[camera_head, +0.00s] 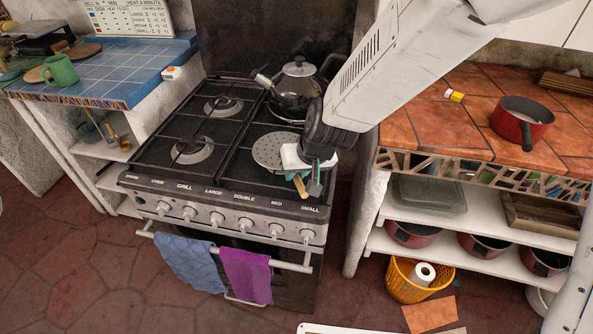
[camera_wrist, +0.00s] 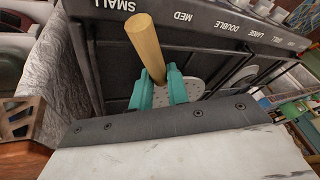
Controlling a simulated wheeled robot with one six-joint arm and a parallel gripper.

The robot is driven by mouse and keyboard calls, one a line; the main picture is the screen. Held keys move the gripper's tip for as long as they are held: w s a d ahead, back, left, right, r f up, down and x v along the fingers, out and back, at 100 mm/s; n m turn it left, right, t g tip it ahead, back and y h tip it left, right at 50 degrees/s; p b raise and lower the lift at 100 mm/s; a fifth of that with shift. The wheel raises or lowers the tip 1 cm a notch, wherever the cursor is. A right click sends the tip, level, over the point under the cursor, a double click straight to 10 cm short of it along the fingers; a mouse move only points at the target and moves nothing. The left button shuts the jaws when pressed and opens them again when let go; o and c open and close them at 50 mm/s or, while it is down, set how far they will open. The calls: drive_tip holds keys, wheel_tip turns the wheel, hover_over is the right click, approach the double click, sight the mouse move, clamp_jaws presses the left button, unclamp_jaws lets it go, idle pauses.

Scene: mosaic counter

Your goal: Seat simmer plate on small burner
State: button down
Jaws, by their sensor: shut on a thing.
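The simmer plate (camera_head: 270,150) is a grey round disc with holes and a wooden handle (camera_head: 301,188). It lies over the front right part of the black stove top, and it hides whatever burner is below it. I cannot tell whether it rests on the grate or is just above it. My gripper (camera_head: 314,182) is shut on the handle at the stove's front right. In the wrist view the teal fingers (camera_wrist: 162,92) hold the wooden handle (camera_wrist: 146,45), and part of the perforated disc (camera_wrist: 193,88) shows behind them.
A dark kettle (camera_head: 297,88) stands on the back right burner, close behind the plate. The two left burners (camera_head: 192,150) are bare. A red saucepan (camera_head: 521,120) and a small yellow item (camera_head: 454,95) are on the right tiled counter. Towels (camera_head: 247,274) hang from the oven rail.

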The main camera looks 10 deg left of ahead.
drive_tip(key=shift+f, duration=0.4)
drive_tip(key=c, duration=1.3)
unclamp_jaws()
drive_tip(key=v, duration=0.7)
drive_tip(key=shift+s+d+r, duration=0.1)
drive_tip(key=shift+d+r, duration=0.05)
drive_tip(key=shift+r, duration=0.2)
